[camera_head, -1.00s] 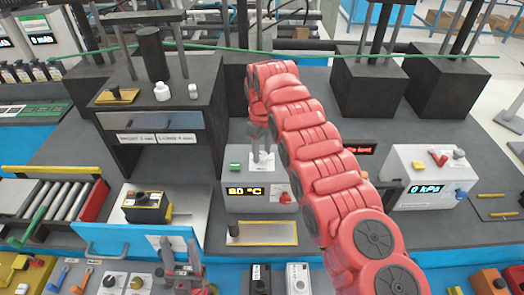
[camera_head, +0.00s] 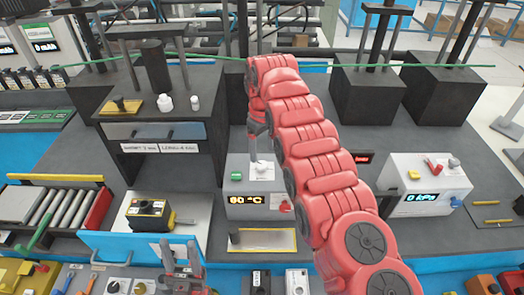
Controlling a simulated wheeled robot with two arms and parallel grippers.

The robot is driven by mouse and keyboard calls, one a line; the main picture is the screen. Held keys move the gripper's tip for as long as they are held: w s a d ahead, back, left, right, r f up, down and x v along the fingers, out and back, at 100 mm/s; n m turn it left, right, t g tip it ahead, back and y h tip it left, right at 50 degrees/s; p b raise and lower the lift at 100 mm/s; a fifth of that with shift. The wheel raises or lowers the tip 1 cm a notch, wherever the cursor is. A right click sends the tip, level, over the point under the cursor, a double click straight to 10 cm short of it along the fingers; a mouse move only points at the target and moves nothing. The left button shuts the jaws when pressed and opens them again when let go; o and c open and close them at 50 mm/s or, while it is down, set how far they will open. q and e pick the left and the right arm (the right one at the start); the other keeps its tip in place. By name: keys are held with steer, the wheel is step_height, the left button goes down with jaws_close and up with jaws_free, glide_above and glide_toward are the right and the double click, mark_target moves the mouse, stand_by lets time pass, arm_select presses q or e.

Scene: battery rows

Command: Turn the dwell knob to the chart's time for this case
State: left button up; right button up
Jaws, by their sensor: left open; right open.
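A pale box (camera_head: 240,207) with a glowing °C readout, seemingly 60, stands at the middle of the bench. On its top are a green button (camera_head: 236,177) and a white dial patch with a small knob (camera_head: 262,168), perhaps the dwell knob. My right gripper (camera_head: 257,155) is open just above this dial; the red arm hides part of it. Whether it touches the knob I cannot tell. Two labels (camera_head: 160,147), seemingly "SHORT 2 min" and "LONG 4 min", are on the dark cabinet. My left gripper (camera_head: 181,272) is open and low at the front, away from the dial.
A red knob (camera_head: 285,206) sits on the box's right front. A yellow-edged tray (camera_head: 283,239) lies before it. A black box with buttons (camera_head: 148,213) is on the left plate. A kPa box (camera_head: 405,172) stands right. My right arm crosses the bench's middle.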

mark_target(262, 164)
step_height(262, 164, up, 12)
steer(key=p, duration=1)
